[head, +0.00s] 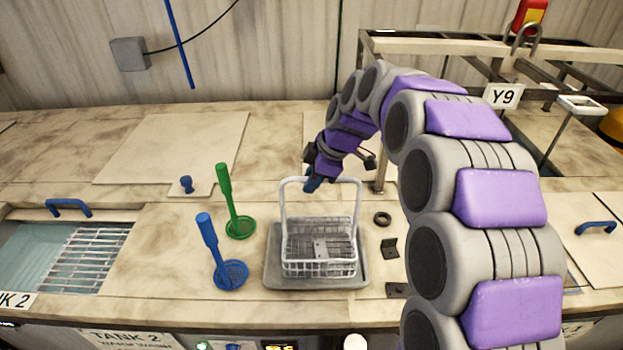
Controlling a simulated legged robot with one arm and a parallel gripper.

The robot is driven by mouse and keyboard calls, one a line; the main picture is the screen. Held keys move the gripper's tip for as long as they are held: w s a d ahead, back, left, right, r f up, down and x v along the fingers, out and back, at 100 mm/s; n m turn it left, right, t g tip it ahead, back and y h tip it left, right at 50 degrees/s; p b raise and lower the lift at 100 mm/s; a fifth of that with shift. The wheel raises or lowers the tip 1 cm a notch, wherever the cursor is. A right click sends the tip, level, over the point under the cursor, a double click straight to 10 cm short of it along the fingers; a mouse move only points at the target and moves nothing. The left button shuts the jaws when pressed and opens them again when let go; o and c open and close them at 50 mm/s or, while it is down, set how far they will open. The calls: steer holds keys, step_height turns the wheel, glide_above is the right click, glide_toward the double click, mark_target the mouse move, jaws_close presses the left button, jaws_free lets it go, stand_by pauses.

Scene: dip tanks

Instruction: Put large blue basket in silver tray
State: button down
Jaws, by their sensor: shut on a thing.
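A white wire basket (318,269) with a tall upright loop handle is over the grey-silver tray (282,284), inside its outline. I cannot tell whether its bottom touches the tray. My gripper (312,185), with a blue part at its tip, is at the top bar of the handle and shut on it. The exact grip is small and partly hidden. The basket looks upright and empty. A small round blue basket (231,274) with a long upright handle stands left of the tray. I see no large basket that is blue.
A green long-handled basket (240,227) stands behind the blue one. A black ring (382,219) and dark brackets (389,248) lie right of the tray. An open tank (60,250) is at far left. A metal frame (450,45) stands at back right.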

steer(key=shift+a, duration=0.45)
steer(key=c, duration=1.1)
jaws_free()
steer(key=shift+a+f, duration=0.15)
steer(key=shift+a, duration=0.5)
steer(key=shift+o, duration=0.3)
steer(key=shift+d, duration=0.6)
steer(key=shift+d+r, duration=0.45)
steer(key=shift+r, duration=0.1)
steer(key=v, duration=1.1)
steer(key=shift+a+b, duration=0.2)
steer(key=shift+b, duration=0.1)
steer(key=s+d+f+m+g+h, duration=0.1)
steer(key=s+d+f+m, duration=0.2)
steer(key=s, duration=0.9)
steer(key=s+d+f+m+g+h, duration=0.1)
steer(key=s+d+f+m+h, duration=0.1)
steer(key=s+f+m, duration=0.6)
steer(key=s+d+f+m+g+h, duration=0.1)
steer(key=s+d+f+m, duration=0.2)
steer(key=s, duration=1.5)
step_height(320, 180, down, 3)
steer(key=m, duration=0.4)
steer(key=shift+s+d+r+g+h, duration=0.2)
steer(key=shift+d+g+h, duration=0.1)
steer(key=shift+d+g, duration=0.1)
